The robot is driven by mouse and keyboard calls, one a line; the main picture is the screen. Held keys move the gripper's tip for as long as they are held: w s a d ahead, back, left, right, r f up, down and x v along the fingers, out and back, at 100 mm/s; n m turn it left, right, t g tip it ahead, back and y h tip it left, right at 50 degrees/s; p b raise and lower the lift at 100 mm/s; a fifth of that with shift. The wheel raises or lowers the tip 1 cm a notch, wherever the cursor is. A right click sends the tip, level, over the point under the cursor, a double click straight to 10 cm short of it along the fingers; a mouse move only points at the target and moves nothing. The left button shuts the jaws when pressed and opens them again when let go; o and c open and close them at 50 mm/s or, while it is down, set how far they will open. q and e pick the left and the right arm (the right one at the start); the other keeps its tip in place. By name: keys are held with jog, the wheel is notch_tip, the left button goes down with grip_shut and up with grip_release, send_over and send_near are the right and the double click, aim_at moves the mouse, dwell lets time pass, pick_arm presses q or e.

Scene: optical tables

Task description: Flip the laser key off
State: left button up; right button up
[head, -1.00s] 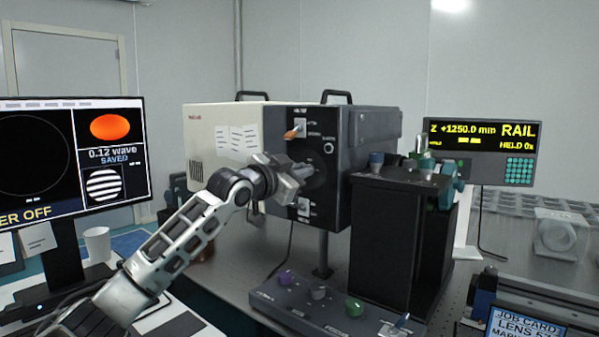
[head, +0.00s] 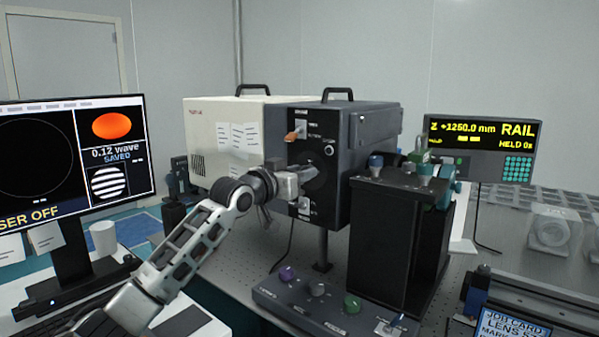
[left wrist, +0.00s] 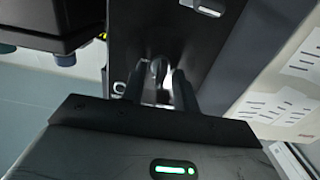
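The dark front panel (head: 341,215) of the laser unit stands in mid-view. It carries an orange-handled switch (head: 293,136) above and a pale switch (head: 304,207) below. My left gripper (head: 306,180) is at the panel between these switches. In the left wrist view its two fingers (left wrist: 160,88) stand apart, with a small grey upright part (left wrist: 155,68), apparently the key, between or just beyond them. Contact is unclear. The head view hides this part behind the gripper. The monitor (head: 68,190) shows "SER OFF", its left end cut off. My right gripper is out of view.
A control box (head: 268,300) with coloured knobs stands below the panel. A black stand (head: 385,245) with knobs on top is close on the right. A rail display (head: 480,150) is farther right. A white cup (head: 103,238) stands by the monitor.

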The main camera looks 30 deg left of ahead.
pick_arm(q)
jog(key=s+a+b, duration=0.1)
jog(key=s+b, duration=0.2)
jog(key=s, duration=1.3)
jog(key=shift+a, duration=0.15)
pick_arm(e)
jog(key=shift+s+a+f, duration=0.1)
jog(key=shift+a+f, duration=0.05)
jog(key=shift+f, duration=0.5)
pick_arm(q)
jog(key=shift+w+f, duration=0.1)
